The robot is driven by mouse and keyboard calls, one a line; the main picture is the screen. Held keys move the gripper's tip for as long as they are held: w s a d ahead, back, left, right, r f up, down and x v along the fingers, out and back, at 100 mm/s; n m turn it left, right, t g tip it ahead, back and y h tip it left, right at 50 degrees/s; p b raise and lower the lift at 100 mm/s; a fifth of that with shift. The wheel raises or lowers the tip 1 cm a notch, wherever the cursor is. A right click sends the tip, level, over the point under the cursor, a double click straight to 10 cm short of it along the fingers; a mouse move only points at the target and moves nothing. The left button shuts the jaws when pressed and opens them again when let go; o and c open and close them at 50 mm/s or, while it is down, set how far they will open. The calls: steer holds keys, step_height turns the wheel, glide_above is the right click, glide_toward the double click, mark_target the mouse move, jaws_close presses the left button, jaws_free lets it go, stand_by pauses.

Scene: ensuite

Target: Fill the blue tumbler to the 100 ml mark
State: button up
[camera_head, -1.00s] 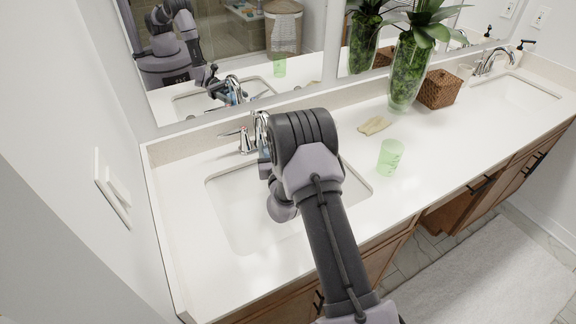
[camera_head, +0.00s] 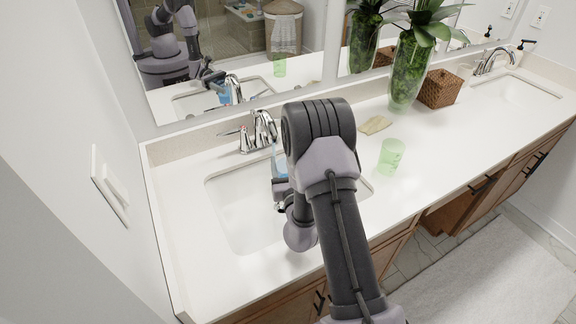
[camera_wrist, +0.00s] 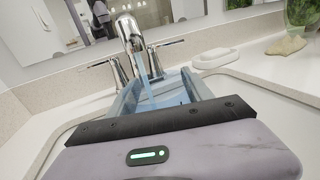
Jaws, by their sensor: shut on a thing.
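The blue tumbler (camera_wrist: 203,88) is see-through and is held just beyond my gripper's body in the wrist view. In the head view only a strip of the tumbler (camera_head: 280,168) shows beside my arm, over the left sink (camera_head: 232,205). My gripper is shut on it; its fingertips are not clear. The chrome faucet (camera_wrist: 130,32) stands behind the tumbler, and a bluish stream of water (camera_wrist: 145,78) runs from its spout down over the tumbler. Whether all of it lands inside, the water level and the 100 ml mark cannot be made out.
A plant vase (camera_head: 408,75) and a woven basket (camera_head: 439,89) stand farther back. The mirror and left wall (camera_head: 70,130) bound the sink.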

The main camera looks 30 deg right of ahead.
steer(key=s+r+p, duration=0.4)
steer(key=r+p, duration=0.3)
steer(key=r, duration=0.3)
steer(key=shift+r+p, duration=0.35)
steer(key=shift+r, duration=0.05)
steer(key=s+a+f+n+y+b, duration=0.1)
steer(key=s+a+f+y+b, duration=0.1)
steer(key=a, duration=0.5)
steer(key=s+a+f+n+y+b, duration=0.2)
steer(key=a+f+y+b, duration=0.1)
steer(key=a+f, duration=0.3)
steer(key=shift+s+a+t+b, duration=0.15)
steer(key=shift+a+t+b, duration=0.25)
steer(key=shift+a+b, duration=0.55)
